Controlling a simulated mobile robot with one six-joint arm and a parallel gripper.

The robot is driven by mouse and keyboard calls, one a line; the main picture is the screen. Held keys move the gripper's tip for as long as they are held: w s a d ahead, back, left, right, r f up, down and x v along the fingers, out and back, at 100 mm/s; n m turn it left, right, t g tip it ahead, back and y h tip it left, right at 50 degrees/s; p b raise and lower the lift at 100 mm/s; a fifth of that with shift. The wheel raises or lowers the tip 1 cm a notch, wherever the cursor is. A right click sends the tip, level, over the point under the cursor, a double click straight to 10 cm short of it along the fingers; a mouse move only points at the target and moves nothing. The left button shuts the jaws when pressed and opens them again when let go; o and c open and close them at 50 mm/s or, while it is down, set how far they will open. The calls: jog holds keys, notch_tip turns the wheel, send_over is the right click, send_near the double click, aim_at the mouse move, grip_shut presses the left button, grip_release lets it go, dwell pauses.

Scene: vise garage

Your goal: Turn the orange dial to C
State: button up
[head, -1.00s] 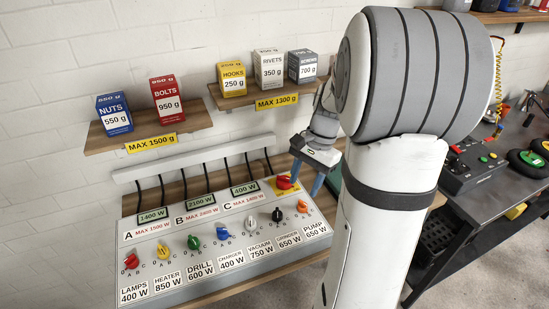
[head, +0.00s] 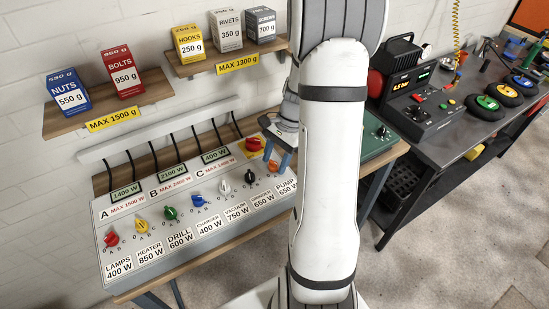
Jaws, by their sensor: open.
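The orange dial (head: 272,167) is the last knob at the right end of the sloped white panel (head: 160,255), above the "PUMP 650 W" label. The small letters around it and its pointing direction cannot be read clearly. My gripper (head: 277,162) has blue fingers pointing down at the right end of the panel. The fingers are apart, one on each side of the dial as seen here. Whether they touch it cannot be told. My arm hides the area just right of the panel.
A red button (head: 253,144) on a yellow plate sits just behind the gripper. Other coloured dials, including the black one (head: 249,177), line the panel to the left. Shelves with boxes (head: 123,78) hang above. A dark workbench (head: 440,130) stands at right.

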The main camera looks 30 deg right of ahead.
jog(key=c, duration=0.9)
jog(key=shift+a, duration=0.15)
jog(key=shift+c, duration=0.4)
jog(key=shift+w+n+g, duration=0.1)
jog(key=shift+n+g, duration=0.2)
jog(key=shift+n, duration=0.4)
jog(key=shift+w+r+n+g+h, duration=0.1)
jog(key=shift+n+g+h, duration=0.35)
jog(key=shift+n, duration=1.2)
jog(key=shift+w+n+g+h, duration=0.1)
jog(key=shift+n+g+h, duration=0.35)
jog(key=shift+n, duration=1.2)
